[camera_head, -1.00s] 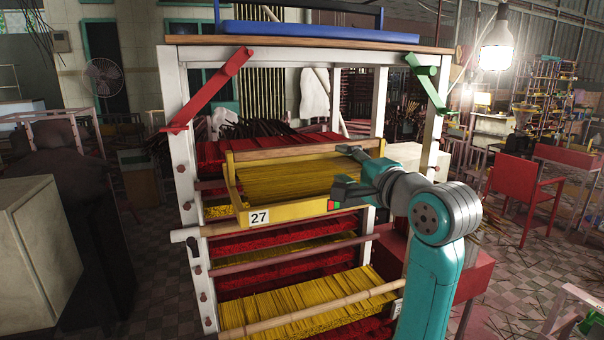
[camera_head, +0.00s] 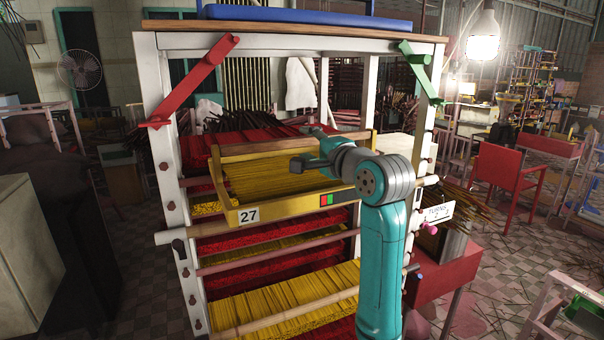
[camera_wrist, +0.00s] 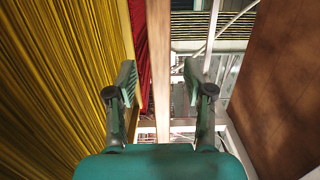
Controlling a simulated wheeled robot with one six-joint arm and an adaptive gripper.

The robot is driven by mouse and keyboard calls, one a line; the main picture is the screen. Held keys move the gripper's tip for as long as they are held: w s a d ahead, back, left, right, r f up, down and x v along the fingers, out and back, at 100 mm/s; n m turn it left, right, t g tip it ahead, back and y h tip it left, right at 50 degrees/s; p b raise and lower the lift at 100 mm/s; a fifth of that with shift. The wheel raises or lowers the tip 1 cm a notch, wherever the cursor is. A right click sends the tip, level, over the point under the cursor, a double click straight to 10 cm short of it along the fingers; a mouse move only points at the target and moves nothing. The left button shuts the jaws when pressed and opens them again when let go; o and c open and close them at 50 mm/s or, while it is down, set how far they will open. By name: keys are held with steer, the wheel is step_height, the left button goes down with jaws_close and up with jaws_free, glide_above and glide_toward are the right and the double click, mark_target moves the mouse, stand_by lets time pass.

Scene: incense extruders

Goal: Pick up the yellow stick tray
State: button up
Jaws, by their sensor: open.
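The yellow stick tray (camera_head: 229,202) has a wooden frame, yellow sticks inside and a "27" label on its near edge. It sits in the upper part of the white rack in the head view. My gripper (camera_head: 303,147) is open over the tray's far side. In the wrist view, my gripper (camera_wrist: 160,85) has one finger on each side of a pale wooden bar (camera_wrist: 158,40), apparently the tray's far rail, with a gap to both fingers. The tray's yellow sticks (camera_wrist: 50,90) fill the left of that view. My arm hides the tray's right part.
The white rack (camera_head: 150,90) has posts on both sides, a red bracket (camera_head: 205,75) at left and a green one (camera_head: 420,72) at right. Red and yellow layers lie below. A "TURNS" sign (camera_head: 438,212) and red table (camera_head: 450,268) are at right.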

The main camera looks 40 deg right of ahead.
mark_target(304, 141)
steer(key=shift+w+d, duration=0.15)
steer(key=shift+w, duration=0.65)
steer(key=shift+w+d, duration=0.15)
steer(key=shift+w, duration=0.6)
jaws_close()
steer(key=shift+r, duration=0.15)
step_height(304, 141, up, 10)
steer(key=shift+f, duration=0.1)
